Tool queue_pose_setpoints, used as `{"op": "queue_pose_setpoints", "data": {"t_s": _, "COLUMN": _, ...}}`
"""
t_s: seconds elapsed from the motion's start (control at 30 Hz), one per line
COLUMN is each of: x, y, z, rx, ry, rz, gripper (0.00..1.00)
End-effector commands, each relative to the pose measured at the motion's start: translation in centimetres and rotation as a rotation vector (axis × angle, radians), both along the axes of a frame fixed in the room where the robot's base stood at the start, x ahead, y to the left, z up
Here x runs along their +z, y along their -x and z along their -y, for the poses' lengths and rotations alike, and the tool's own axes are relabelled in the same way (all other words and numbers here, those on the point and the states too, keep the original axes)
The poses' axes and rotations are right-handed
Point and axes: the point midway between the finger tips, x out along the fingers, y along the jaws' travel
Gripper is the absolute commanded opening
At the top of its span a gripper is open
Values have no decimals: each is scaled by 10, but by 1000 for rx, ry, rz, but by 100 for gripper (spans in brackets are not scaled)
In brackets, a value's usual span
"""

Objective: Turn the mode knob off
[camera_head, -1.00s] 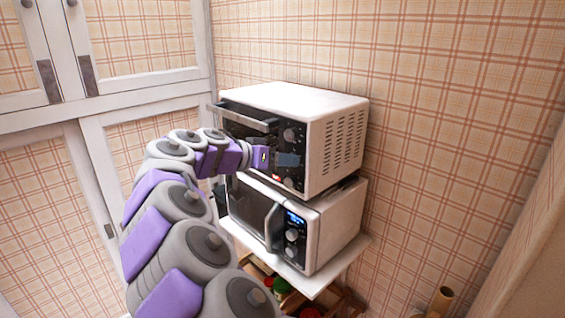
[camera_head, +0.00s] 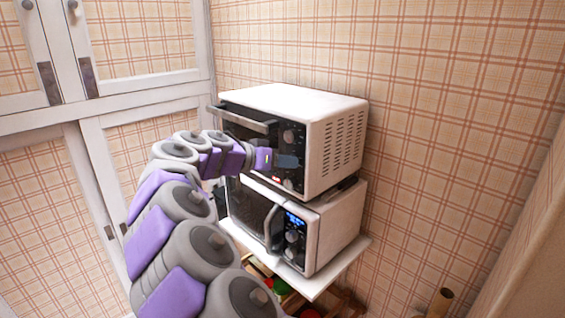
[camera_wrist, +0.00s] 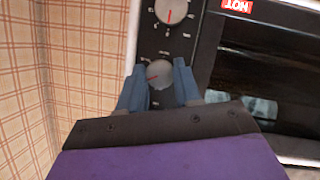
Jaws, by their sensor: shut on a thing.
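The upper white oven (camera_head: 337,150) has a black control panel with several round knobs. In the wrist view, a silver knob with a red pointer line (camera_wrist: 160,73) sits between the two blue fingers of my gripper (camera_wrist: 159,85), which is shut on it. Its red line points left. Another knob (camera_wrist: 171,10) shows above it, with its red line near vertical. In the head view, my gripper (camera_head: 287,161) is at the oven's panel and covers the gripped knob. I cannot read the labels around the knobs clearly.
A microwave (camera_head: 336,228) with a lit display stands under the oven on a white shelf (camera_head: 320,281). A red HOT label (camera_wrist: 237,5) is on the oven front. Cabinets (camera_head: 150,135) stand at the left. Plaid wall is behind.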

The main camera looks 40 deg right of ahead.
Motion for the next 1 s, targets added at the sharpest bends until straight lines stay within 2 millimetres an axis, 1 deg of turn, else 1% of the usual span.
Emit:
{"op": "queue_pose_setpoints", "data": {"t_s": 0.27, "x": 1, "y": -2, "z": -1, "rx": 3, "ry": 2, "rz": -27, "gripper": 3}}
{"op": "queue_pose_setpoints", "data": {"t_s": 0.47, "x": 2, "y": -3, "z": -1, "rx": 4, "ry": 9, "rz": -119, "gripper": 3}}
{"op": "queue_pose_setpoints", "data": {"t_s": 0.67, "x": 1, "y": -5, "z": -1, "rx": 7, "ry": 22, "rz": -283, "gripper": 3}}
{"op": "queue_pose_setpoints", "data": {"t_s": 1.0, "x": -1, "y": -7, "z": -2, "rx": 7, "ry": 46, "rz": -605, "gripper": 3}}
